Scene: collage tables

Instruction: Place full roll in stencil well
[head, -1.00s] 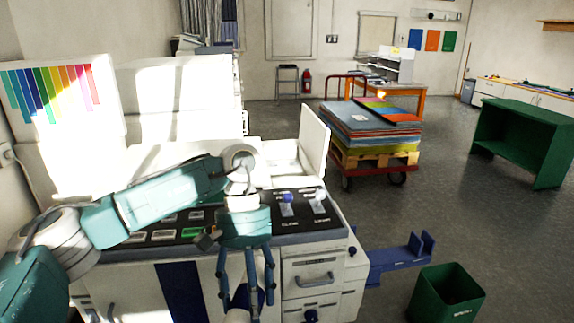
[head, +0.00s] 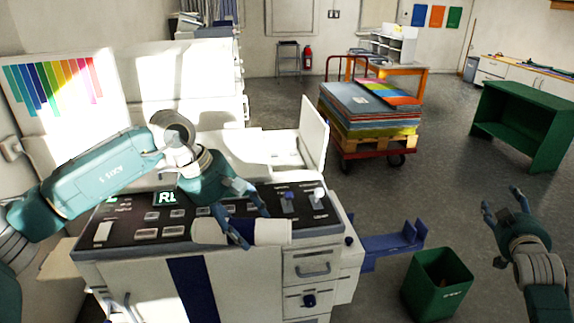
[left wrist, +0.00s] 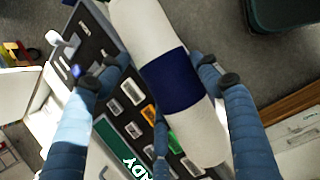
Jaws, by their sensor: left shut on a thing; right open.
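My left gripper (head: 242,228) is shut on a white full roll (head: 272,232), which lies level in front of the printer's control panel. The roll (left wrist: 147,30) with its dark blue middle band (left wrist: 172,80) also shows between the fingers in the left wrist view. The white printer (head: 240,275) has a raised white lid (head: 314,132) with an open bay (head: 285,155) beside it. I cannot tell for sure whether this bay is the stencil well. My right gripper (head: 505,200) is open and empty at the right, above the floor.
A blue bracket (head: 390,245) juts from the printer's right side. A green bin (head: 437,285) stands on the floor near it. A red cart (head: 370,145) with stacked boards and a green table (head: 525,125) stand further back. Floor between them is clear.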

